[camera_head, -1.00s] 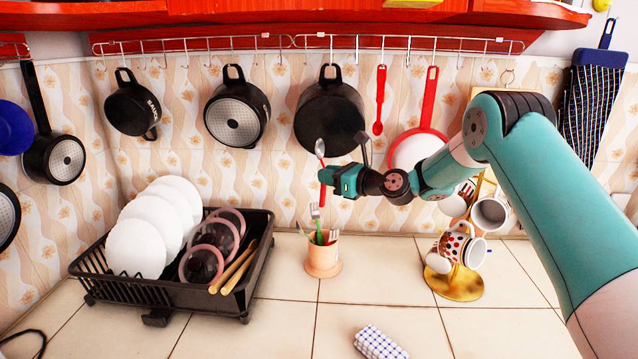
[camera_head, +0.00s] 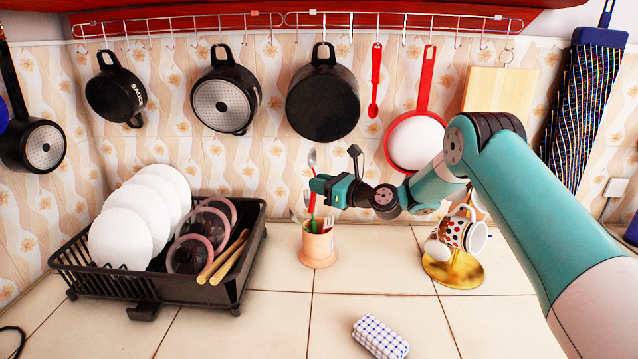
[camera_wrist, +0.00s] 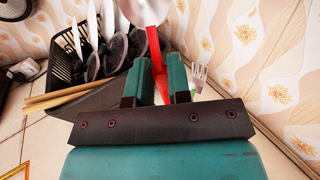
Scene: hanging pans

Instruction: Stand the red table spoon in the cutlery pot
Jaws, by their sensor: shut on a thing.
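The red table spoon has a red handle (camera_wrist: 156,50) and a shiny metal bowl (camera_head: 312,157); it is upright with the bowl on top. My gripper (camera_head: 316,186) is shut on the handle, and its two fingers (camera_wrist: 159,80) close on it in the wrist view. The cutlery pot (camera_head: 318,248) is a pinkish cup on the counter, directly below my gripper in the head view. It holds a fork (camera_wrist: 198,78) and other cutlery, including a green-handled piece. Whether the spoon's lower end is inside the rim or above it I cannot tell.
A black dish rack (camera_head: 165,284) with plates and pink-rimmed lids stands left of the pot. A mug stand (camera_head: 455,270) is to the right. A checked cloth (camera_head: 380,337) lies in front. Pans hang behind, including a black pot (camera_head: 323,105). Counter tiles around the pot are clear.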

